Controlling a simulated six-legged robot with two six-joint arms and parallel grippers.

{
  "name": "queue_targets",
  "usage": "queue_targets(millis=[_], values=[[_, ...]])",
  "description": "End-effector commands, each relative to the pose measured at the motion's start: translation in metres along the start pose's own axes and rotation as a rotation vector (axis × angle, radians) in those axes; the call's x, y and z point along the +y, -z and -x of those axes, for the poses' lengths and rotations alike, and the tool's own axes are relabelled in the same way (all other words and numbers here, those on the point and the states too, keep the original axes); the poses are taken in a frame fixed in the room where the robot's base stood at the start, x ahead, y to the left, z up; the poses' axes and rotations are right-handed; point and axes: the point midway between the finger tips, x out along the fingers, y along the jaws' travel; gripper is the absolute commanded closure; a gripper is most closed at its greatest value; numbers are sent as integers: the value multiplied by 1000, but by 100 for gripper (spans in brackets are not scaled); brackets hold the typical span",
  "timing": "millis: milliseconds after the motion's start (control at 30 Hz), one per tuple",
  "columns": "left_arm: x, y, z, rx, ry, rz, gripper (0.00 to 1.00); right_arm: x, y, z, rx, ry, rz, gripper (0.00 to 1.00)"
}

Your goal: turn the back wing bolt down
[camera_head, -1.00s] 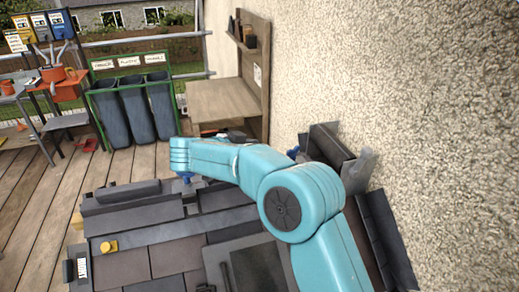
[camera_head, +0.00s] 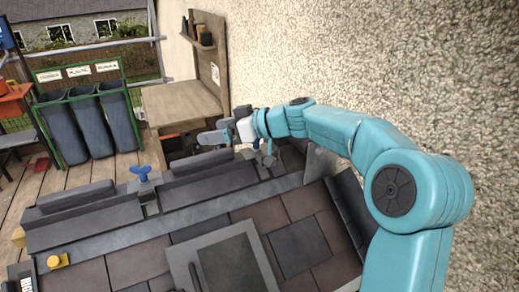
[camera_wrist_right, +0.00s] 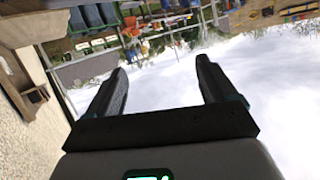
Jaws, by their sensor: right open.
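A blue wing bolt (camera_head: 142,172) stands upright on a grey clamp plate between two dark ridge pieces, left of centre in the head view. My right arm comes in from the right, and my right gripper (camera_head: 212,137) is held above the far right end of the ridge, pointing left, apart from this bolt. In the right wrist view my right gripper (camera_wrist_right: 158,68) has its two dark fingers wide apart, with nothing between them. Another clamp (camera_head: 268,156) is partly hidden below the wrist; I cannot make out its bolt clearly. My left gripper is not in view.
Roof tiles (camera_head: 150,262) fill the foreground, with a grey roof window (camera_head: 225,262) set in them. A rough wall (camera_head: 420,70) rises on the right. A wooden bench (camera_head: 180,102) and dark bins (camera_head: 92,130) stand behind the roof.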

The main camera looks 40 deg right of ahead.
Motion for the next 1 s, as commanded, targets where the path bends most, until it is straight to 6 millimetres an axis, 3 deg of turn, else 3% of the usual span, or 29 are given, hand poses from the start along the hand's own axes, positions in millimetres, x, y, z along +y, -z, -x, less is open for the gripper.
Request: queue_targets(millis=[33, 200, 300, 400, 567, 1000], values=[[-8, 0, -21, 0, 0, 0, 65, 16, -26, 36, -14, -38, 9, 15], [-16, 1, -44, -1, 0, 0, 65, 60, -56, 132, -35, -256, 6, 15], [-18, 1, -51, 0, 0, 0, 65, 74, -65, 168, -38, -352, 1, 15], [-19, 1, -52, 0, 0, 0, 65, 82, -72, 181, -45, -390, -11, 15], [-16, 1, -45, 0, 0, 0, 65, 90, -72, 168, -47, -392, -17, 15], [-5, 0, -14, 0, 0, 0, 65, 128, -75, 74, -48, -390, -17, 15]])
